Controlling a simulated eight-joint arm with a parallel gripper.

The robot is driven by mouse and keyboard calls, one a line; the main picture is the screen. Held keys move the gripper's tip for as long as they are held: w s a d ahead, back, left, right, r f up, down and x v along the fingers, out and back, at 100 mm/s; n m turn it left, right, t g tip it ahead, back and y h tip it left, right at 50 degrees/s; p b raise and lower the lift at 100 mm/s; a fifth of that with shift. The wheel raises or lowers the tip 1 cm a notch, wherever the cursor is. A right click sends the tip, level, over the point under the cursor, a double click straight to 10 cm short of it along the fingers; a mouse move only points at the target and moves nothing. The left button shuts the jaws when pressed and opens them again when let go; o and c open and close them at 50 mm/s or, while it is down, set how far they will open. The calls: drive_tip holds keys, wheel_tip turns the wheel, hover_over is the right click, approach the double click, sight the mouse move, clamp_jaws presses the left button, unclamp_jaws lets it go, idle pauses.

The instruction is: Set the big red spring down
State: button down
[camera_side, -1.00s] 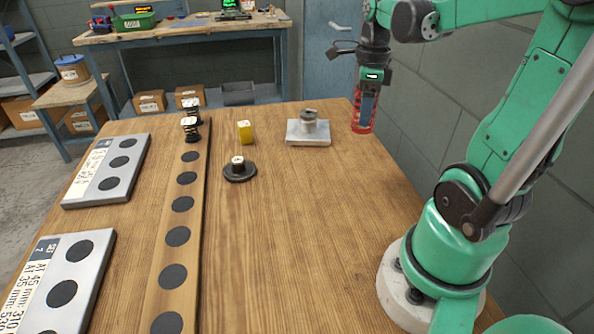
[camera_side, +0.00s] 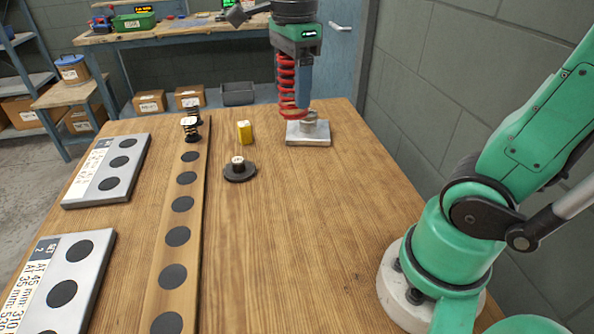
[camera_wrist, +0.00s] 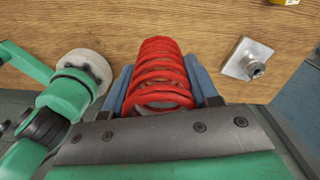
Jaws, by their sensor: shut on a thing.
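My gripper (camera_side: 303,84) is shut on the big red spring (camera_side: 287,85) and holds it upright above the far part of the wooden table. In the wrist view the red spring (camera_wrist: 160,75) sits between the two blue-grey fingers. In the side view the spring's lower end overlaps the left back edge of a square metal plate (camera_side: 306,138) with a grey post (camera_side: 310,121) on it. In the wrist view that plate (camera_wrist: 238,62) lies apart from the spring, to its right. I cannot tell the exact height of the spring.
A yellow block (camera_side: 245,132) and a dark round base with a peg (camera_side: 240,170) stand left of the plate. A wooden strip (camera_side: 180,237) with black discs carries a small dark spring (camera_side: 191,128) at its far end. Marked metal plates (camera_side: 107,170) lie at left. The table's middle and right are clear.

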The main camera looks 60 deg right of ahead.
drive_tip(key=s+a+n, duration=0.4)
drive_tip(key=a+n, duration=0.1)
drive_tip(key=a, duration=0.5)
drive_tip(key=s+a+n, duration=0.4)
drive_tip(key=a+n, duration=0.1)
drive_tip(key=a, duration=0.4)
wheel_tip(320, 180, down, 20)
drive_tip(key=shift+r, duration=0.1)
drive_tip(key=shift+f, duration=0.2)
drive_tip(key=shift+c, duration=1.1)
unclamp_jaws()
drive_tip(key=shift+r, duration=0.1)
